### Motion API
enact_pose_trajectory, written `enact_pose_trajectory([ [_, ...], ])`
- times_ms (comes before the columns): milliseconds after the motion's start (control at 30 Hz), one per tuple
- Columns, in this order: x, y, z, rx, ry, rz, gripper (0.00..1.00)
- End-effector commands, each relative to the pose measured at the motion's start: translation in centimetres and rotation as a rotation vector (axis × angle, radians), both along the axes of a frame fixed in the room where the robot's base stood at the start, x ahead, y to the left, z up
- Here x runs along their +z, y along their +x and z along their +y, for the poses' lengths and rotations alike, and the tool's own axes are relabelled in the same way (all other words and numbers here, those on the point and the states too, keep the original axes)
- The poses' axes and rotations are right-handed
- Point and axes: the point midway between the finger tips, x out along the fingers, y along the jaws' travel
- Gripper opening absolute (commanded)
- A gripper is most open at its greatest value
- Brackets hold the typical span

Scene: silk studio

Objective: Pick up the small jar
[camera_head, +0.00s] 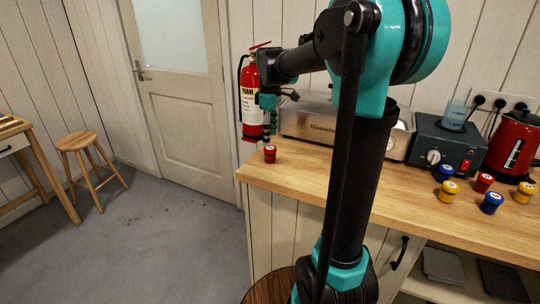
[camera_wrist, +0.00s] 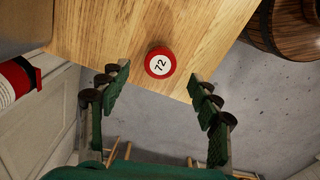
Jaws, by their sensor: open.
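Several red, blue and yellow jars (camera_head: 447,191) stand at the counter's right, by a red kettle (camera_head: 513,147) and a dark grey device (camera_head: 447,146). A steel appliance (camera_head: 305,123) stands behind the jar. A fire extinguisher (camera_head: 251,100) hangs on the wall. A wooden barrel (camera_wrist: 290,28) is beside the counter.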

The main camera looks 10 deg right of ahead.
Motion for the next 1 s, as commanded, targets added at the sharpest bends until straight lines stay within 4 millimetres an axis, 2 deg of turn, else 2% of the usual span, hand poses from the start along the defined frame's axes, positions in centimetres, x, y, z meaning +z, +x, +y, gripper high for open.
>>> enact_pose_trajectory([
  [267,-1.9,0.0,0.0,0.0,0.0,0.0,0.63],
  [500,-5.3,0.0,-0.1,0.0,0.0,0.0,0.63],
  [600,-6.1,0.0,-0.1,0.0,0.0,0.0,0.63],
  [867,-6.3,0.0,-0.1,0.0,0.0,0.0,0.63],
  [1000,-6.3,0.0,-0.1,0.0,0.0,0.0,0.47],
])
